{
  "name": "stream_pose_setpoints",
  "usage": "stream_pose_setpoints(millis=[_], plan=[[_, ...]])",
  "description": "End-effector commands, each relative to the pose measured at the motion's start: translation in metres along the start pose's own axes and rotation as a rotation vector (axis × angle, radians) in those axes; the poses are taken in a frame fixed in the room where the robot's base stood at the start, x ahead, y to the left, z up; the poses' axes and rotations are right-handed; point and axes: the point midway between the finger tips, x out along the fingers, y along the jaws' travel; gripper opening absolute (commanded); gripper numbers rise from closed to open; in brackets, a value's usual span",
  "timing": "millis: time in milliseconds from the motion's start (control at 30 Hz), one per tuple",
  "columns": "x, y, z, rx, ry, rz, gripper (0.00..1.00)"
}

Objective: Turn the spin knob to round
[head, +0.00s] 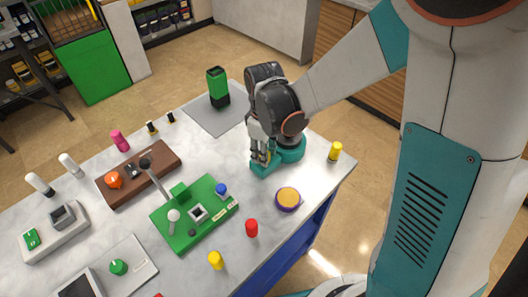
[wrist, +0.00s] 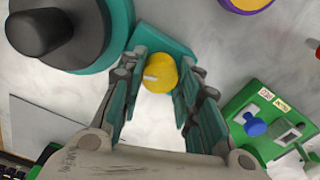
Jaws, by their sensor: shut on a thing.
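A teal device (head: 291,152) stands near the right end of the bench, with a round dark-topped body and a low teal base. In the wrist view its dark round top (wrist: 55,30) is at the upper left and its base (wrist: 165,40) at the top centre. A yellow knob (wrist: 160,73) with a white mark sits at the base, between my fingertips. My gripper (wrist: 163,68) is shut on this knob, one finger on each side. In the head view my gripper (head: 261,157) points down at the device and mostly hides the knob.
A green panel (head: 190,235) with a blue knob (head: 221,190) and a lever stands to the left. A purple-rimmed yellow round thing (head: 288,199), a red cylinder (head: 252,228) and a yellow cylinder (head: 335,151) are nearby. A green-and-black canister (head: 217,88) stands behind on a grey mat.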

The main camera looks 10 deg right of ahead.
Motion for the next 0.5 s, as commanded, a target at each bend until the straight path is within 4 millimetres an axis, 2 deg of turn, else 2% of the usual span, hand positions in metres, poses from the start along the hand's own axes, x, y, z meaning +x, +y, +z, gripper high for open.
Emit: stream_pose_setpoints(millis=[500], plan=[[0.0001, 0.0003, -0.0003, 0.489, 0.001, 0.001, 0.07]])
